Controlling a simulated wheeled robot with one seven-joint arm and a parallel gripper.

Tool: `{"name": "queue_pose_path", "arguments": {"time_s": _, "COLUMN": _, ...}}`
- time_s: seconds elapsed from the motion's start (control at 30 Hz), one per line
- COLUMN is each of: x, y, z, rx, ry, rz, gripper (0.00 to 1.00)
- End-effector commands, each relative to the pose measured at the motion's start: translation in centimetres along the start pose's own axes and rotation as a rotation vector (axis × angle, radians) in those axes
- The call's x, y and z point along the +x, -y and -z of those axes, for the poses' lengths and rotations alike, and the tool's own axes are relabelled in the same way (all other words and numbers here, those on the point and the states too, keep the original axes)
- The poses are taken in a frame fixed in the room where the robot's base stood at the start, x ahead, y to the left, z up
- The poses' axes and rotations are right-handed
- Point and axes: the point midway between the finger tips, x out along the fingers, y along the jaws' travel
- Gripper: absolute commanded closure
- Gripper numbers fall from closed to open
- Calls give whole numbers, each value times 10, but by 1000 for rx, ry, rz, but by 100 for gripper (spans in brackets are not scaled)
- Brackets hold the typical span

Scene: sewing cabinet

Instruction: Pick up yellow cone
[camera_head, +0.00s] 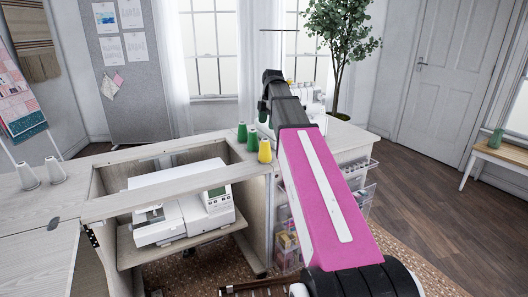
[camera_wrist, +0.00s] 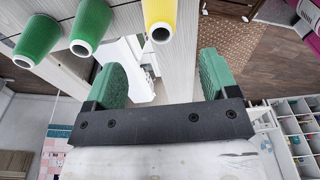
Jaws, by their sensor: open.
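The yellow cone (camera_head: 265,151) stands upright on the right part of the cabinet top, in front of two green cones. In the wrist view the yellow cone (camera_wrist: 160,18) is at the top middle, just beyond the gap between my fingers and apart from them. My gripper (camera_wrist: 162,78) has two green-padded fingers spread wide with nothing between them.
Green cones (camera_head: 242,132) (camera_head: 252,141) stand close behind the yellow one. A white sewing machine (camera_head: 182,206) sits in the cabinet opening. White cones (camera_head: 55,170) stand at the far left. Clear drawers (camera_head: 358,178) and a sewing machine are near my arm.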

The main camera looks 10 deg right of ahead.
Motion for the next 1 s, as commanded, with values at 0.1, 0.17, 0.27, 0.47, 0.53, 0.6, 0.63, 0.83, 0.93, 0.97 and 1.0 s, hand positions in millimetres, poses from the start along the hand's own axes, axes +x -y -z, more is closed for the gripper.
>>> {"name": "queue_pose_path", "arguments": {"time_s": 0.1, "x": 16, "y": 1, "z": 0, "rx": 1, "ry": -1, "rz": 2, "gripper": 20}}
{"name": "queue_pose_path", "arguments": {"time_s": 0.17, "x": 24, "y": 1, "z": 0, "rx": 1, "ry": 0, "rz": 1, "gripper": 20}}
{"name": "queue_pose_path", "arguments": {"time_s": 0.27, "x": 39, "y": 1, "z": 0, "rx": 1, "ry": -1, "rz": 2, "gripper": 20}}
{"name": "queue_pose_path", "arguments": {"time_s": 0.47, "x": 53, "y": 0, "z": 1, "rx": 2, "ry": 0, "rz": 0, "gripper": 20}}
{"name": "queue_pose_path", "arguments": {"time_s": 0.53, "x": 57, "y": 0, "z": 1, "rx": 2, "ry": 0, "rz": 1, "gripper": 20}}
{"name": "queue_pose_path", "arguments": {"time_s": 0.6, "x": 64, "y": 1, "z": 2, "rx": 2, "ry": 0, "rz": 1, "gripper": 20}}
{"name": "queue_pose_path", "arguments": {"time_s": 0.63, "x": 68, "y": 1, "z": 2, "rx": 2, "ry": 0, "rz": 1, "gripper": 20}}
{"name": "queue_pose_path", "arguments": {"time_s": 0.83, "x": 95, "y": 1, "z": 3, "rx": 2, "ry": 0, "rz": 1, "gripper": 20}}
{"name": "queue_pose_path", "arguments": {"time_s": 0.93, "x": 101, "y": 0, "z": 3, "rx": 2, "ry": 0, "rz": 0, "gripper": 20}}
{"name": "queue_pose_path", "arguments": {"time_s": 0.97, "x": 102, "y": 0, "z": 3, "rx": 2, "ry": 0, "rz": 0, "gripper": 20}}
{"name": "queue_pose_path", "arguments": {"time_s": 1.0, "x": 103, "y": 0, "z": 3, "rx": 2, "ry": 0, "rz": 0, "gripper": 20}}
